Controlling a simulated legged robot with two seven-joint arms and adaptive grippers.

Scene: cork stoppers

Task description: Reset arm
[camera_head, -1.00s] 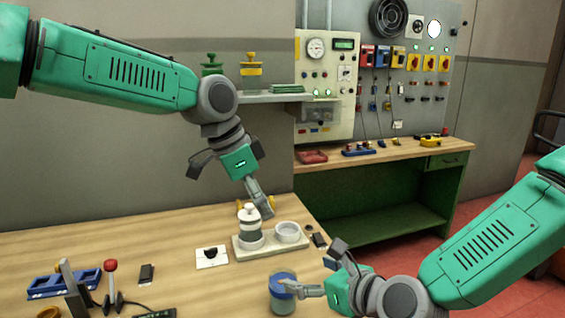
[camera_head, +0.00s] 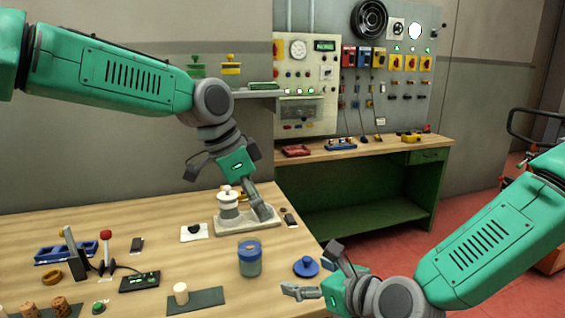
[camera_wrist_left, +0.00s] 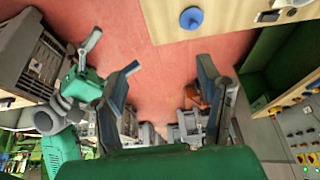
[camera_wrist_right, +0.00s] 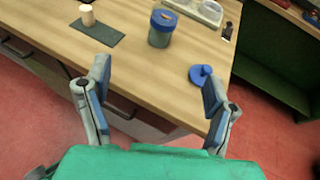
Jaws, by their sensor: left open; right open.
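My left gripper (camera_head: 262,209) hangs open and empty, in front of the pale tray in the head view. The left wrist view shows its spread fingers (camera_wrist_left: 168,66) over red floor. My right gripper (camera_head: 300,292) is open and empty at the table's front right edge; in the right wrist view its fingers (camera_wrist_right: 155,75) are apart with nothing between. A jar with a blue top (camera_head: 249,259) stands on the table, left of the right gripper. A blue knobbed lid (camera_head: 306,267) lies near the edge. A white-topped container (camera_head: 228,208) stands on the pale tray (camera_head: 246,224).
A pale stopper (camera_head: 181,293) stands on a dark mat (camera_head: 205,299). Several corks (camera_head: 60,306) stand front left, near a blue rack (camera_head: 66,252) and a red-knobbed lever (camera_head: 106,238). A workbench (camera_head: 350,151) with panels stands behind. Red floor lies right of the table.

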